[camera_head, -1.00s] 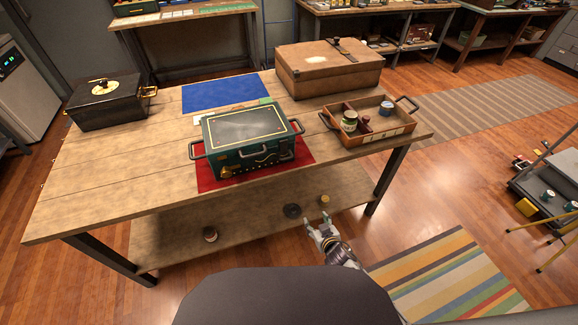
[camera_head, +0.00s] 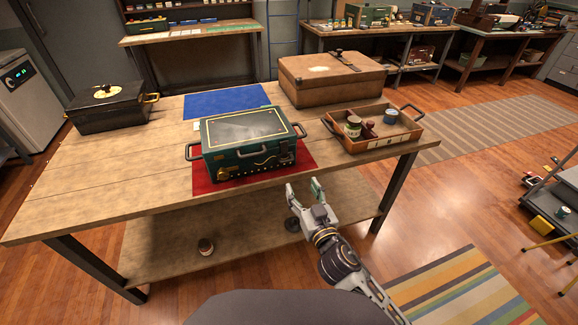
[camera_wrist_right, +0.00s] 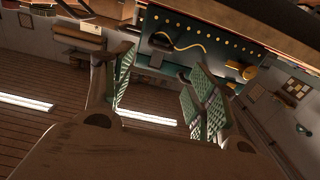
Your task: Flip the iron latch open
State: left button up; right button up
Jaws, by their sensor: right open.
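A dark green chest (camera_head: 245,160) with gold trim stands on a red mat (camera_head: 205,184) near the table's front edge. Its front carries a small dark fitting (camera_head: 284,148) at the upper right, which may be the iron latch; its position is too small to tell. A gold wavy line and a brass knob (camera_head: 223,174) also show on the front. My right gripper (camera_head: 303,191) is open and empty, in front of and below the chest's right side, apart from it. In the right wrist view the chest's studded front (camera_wrist_right: 205,30) lies beyond the open fingers (camera_wrist_right: 160,82). My left gripper is out of view.
A black box (camera_head: 108,112) stands at the table's left, a brown case (camera_head: 330,82) at the back right, and a wooden tray (camera_head: 375,143) with jars at the right. A blue mat (camera_head: 225,101) lies behind the chest. The lower shelf (camera_head: 180,220) is below.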

aim_at(288, 160)
jog(key=shift+w+a+r, duration=0.1)
jog(key=shift+w, duration=0.1)
dwell(0.4)
jog(key=shift+p+x, duration=0.35)
jog(key=shift+x, duration=6.25)
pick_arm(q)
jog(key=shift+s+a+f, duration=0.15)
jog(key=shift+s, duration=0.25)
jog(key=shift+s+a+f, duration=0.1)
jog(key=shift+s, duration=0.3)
pick_arm(e)
jog(key=shift+w, duration=0.1)
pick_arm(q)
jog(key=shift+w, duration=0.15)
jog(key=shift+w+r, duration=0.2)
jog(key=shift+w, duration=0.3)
pick_arm(e)
jog(key=c, duration=0.9)
